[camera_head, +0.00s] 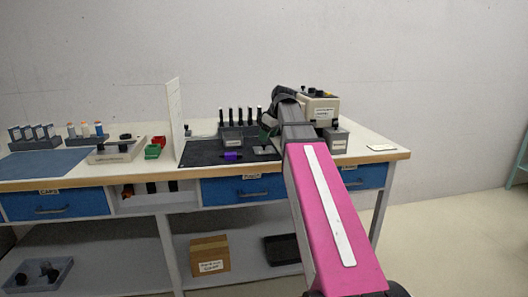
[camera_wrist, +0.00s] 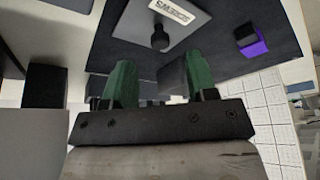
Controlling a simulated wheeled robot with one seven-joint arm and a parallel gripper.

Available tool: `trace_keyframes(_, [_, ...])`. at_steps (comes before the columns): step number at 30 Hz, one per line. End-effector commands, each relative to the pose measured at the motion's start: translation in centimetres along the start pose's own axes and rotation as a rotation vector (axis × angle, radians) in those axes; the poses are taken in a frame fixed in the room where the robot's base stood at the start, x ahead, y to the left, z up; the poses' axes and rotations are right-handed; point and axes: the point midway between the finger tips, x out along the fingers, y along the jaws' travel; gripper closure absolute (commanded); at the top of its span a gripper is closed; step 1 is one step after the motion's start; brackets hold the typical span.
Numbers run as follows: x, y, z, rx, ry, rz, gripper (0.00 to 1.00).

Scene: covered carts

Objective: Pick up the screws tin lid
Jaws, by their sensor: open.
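The screws tin lid (camera_wrist: 160,20) is a flat grey plate with a black knob (camera_wrist: 160,38) and a white label reading SCREWS, upside down in the wrist view. In the head view the lid (camera_head: 265,150) is small and appears to lie on the dark mat (camera_head: 205,152). My gripper (camera_wrist: 160,82) has two green fingers, spread apart with nothing between them. The knob shows just beyond the fingertips, between their lines, not gripped. In the head view my gripper (camera_head: 268,130) is just above the lid, partly hidden by my arm.
A purple-and-black object (camera_head: 231,156) lies left of the lid on the mat. Several black-topped upright items (camera_head: 238,115) stand behind. Grey boxes (camera_head: 337,139) stand close to the right of my wrist. A white upright panel (camera_head: 175,115) borders the mat's left side.

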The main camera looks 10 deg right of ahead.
Motion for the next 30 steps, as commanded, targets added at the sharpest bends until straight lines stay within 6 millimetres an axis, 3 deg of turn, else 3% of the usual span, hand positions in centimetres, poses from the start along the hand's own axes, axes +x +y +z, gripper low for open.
trace_keyframes(9, [3.9, -0.1, 0.2, 0.000, -0.001, -0.001, 0.48])
trace_keyframes(17, [4.1, -0.1, 0.2, 0.000, 0.000, 0.000, 0.48])
trace_keyframes(21, [4.1, -0.1, 0.2, 0.000, 0.000, 0.000, 0.93])
trace_keyframes(22, [4.1, -0.1, 0.2, 0.000, 0.000, 0.000, 1.00])
trace_keyframes(30, [4.1, -0.1, 0.2, 0.000, 0.000, 0.000, 1.00])
